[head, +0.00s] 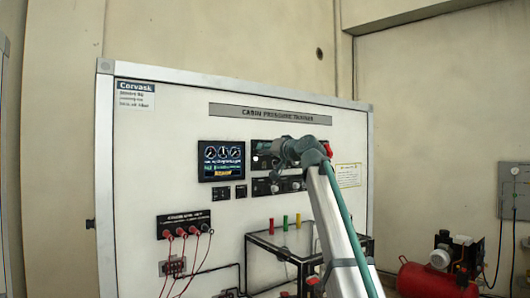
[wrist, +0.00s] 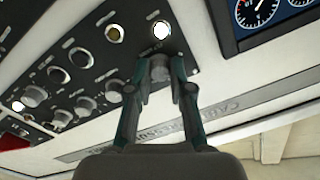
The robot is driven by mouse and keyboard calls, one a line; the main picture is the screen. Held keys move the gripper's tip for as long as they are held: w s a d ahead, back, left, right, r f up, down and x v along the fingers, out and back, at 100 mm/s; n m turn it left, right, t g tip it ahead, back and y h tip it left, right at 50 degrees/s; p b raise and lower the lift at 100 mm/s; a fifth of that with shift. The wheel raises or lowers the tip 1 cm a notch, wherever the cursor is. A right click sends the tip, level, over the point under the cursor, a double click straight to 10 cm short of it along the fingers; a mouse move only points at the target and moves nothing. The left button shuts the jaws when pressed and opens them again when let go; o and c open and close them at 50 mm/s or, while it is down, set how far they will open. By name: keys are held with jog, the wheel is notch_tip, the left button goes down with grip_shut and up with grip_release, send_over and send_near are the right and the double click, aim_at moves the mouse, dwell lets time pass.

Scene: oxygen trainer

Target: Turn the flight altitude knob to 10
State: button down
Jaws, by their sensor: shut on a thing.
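The Cabin Pressure Trainer board (head: 150,190) stands upright in front of me. Its dark control panel (wrist: 95,40) carries several grey knobs and round lamps. My gripper (wrist: 160,72) is at the panel edge nearest the gauge display. Its two fingers are shut on a grey knob (wrist: 159,66), one on each side. In the head view my gripper (head: 268,150) reaches the upper control strip, just right of the display, and my arm hides part of the panel. The labels are too small to read, so I cannot tell the knob's name or its setting.
The gauge display (head: 221,161) is left of my gripper. Other grey knobs (wrist: 35,95) sit along the same panel. Red cables (head: 185,252) hang at lower left. A framed stand (head: 262,240) with coloured pieces is below the controls. A red compressor (head: 432,280) stands at right.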

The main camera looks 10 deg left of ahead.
jog(key=shift+m, duration=0.5)
jog(key=c, duration=1)
grip_release()
jog(key=shift+c, duration=0.2)
jog(key=shift+s+d, duration=0.1)
jog(key=v, duration=1.1)
jog(key=shift+s+d, duration=0.25)
jog(key=shift+s, duration=0.05)
jog(key=shift+f, duration=0.1)
